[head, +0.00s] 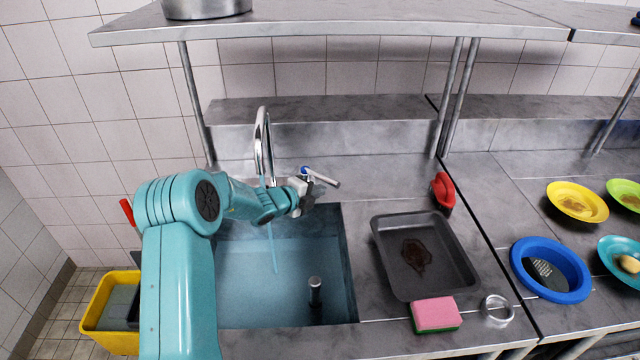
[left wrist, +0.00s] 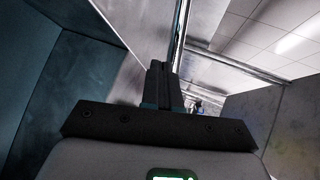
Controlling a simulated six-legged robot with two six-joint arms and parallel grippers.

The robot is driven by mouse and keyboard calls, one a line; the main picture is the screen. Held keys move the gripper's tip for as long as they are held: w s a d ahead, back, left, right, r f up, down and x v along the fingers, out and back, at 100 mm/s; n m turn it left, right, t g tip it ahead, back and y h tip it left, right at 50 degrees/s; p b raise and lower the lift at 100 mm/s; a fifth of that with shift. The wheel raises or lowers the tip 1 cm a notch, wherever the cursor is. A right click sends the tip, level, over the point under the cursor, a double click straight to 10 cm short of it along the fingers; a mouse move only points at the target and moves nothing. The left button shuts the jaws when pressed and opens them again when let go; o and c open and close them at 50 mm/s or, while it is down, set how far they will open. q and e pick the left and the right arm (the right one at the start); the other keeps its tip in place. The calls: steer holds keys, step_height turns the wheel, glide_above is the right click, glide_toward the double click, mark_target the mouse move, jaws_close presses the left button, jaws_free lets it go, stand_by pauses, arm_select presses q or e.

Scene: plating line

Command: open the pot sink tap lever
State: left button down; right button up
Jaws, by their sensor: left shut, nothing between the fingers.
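The tap (head: 262,140) is a tall chrome spout behind the pot sink (head: 350,270). Its lever (head: 324,177) is a short metal bar with a blue mark at its base, sticking out to the right and slightly down. A thin pale-blue stream (head: 272,245) runs from below the spout into the water in the sink. My left gripper (head: 312,190) is at the lever, just in front of and below it; I cannot tell whether they touch. In the left wrist view its fingers (left wrist: 161,85) are closed together, with nothing between them. My right gripper is out of view.
Right of the sink are a dirty dark tray (head: 440,275), a pink-and-green sponge (head: 435,315), a red object (head: 443,190) and a metal ring (head: 497,310). A shelf (head: 330,25) hangs above on posts. Bowls and plates stand farther right. A yellow bucket (head: 100,343) is on the floor left.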

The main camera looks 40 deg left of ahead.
mark_target(331, 182)
arm_select(q)
steer(key=shift+w+r, duration=0.15)
steer(key=shift+w, duration=0.5)
steer(key=w, duration=0.1)
steer(key=w+d, duration=0.1)
steer(key=w, duration=0.1)
steer(key=shift+w+p, duration=0.1)
steer(key=shift+p, duration=0.2)
steer(key=shift+w+d, duration=0.1)
steer(key=shift+w, duration=0.45)
steer(key=shift+s, duration=0.1)
